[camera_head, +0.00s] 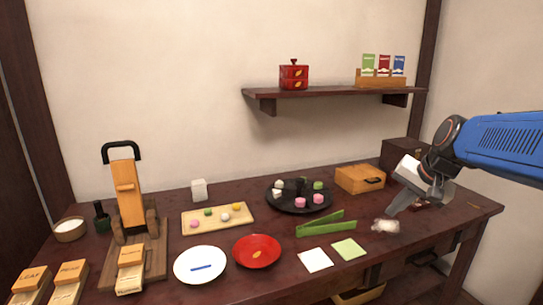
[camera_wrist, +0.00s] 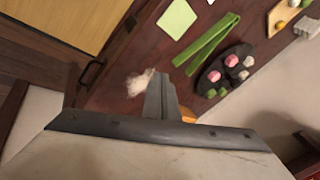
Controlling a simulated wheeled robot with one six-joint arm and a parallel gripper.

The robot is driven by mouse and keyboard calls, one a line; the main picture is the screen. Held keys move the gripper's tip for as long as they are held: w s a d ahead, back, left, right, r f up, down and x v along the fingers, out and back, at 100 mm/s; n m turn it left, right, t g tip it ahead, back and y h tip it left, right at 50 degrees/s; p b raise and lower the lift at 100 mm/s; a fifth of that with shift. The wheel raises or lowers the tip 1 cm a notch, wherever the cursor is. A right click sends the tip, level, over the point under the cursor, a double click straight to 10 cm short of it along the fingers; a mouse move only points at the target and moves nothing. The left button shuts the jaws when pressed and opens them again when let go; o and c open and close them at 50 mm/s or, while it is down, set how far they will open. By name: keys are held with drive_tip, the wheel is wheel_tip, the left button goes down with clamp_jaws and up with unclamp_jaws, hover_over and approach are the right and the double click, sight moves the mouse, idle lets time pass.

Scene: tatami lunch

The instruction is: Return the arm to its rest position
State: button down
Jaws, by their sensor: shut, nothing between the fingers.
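My gripper (camera_head: 392,210) hangs over the right part of the dark wooden table (camera_head: 140,290), reaching in from the right edge of the head view. Its fingers are together with nothing between them. In the wrist view the shut fingers (camera_wrist: 161,82) point toward the tabletop. A small pale fluffy clump (camera_head: 386,226) lies on the table just beside the fingertips in the picture. It also shows left of the fingers in the wrist view (camera_wrist: 141,82). I cannot tell whether the fingers touch the table.
Near my gripper are green tongs (camera_head: 326,226), an orange box (camera_head: 360,180) and a round black tray (camera_head: 275,203) with sweets. A red plate (camera_head: 257,251), white plate (camera_head: 200,264) and wooden stand (camera_head: 128,190) are further left. A wall shelf (camera_head: 335,93) hangs above.

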drive_tip(key=s+a+f+n+h, duration=0.1)
drive_tip(key=s+f, duration=0.4)
drive_tip(key=s, duration=0.6)
drive_tip(key=s+a+f+n+h, duration=0.1)
drive_tip(key=s+f+n, duration=0.4)
drive_tip(key=s, duration=0.7)
drive_tip(key=shift+a+f+n+g, duration=0.4)
drive_tip(key=shift+a+n, duration=0.2)
drive_tip(key=shift+a, duration=0.3)
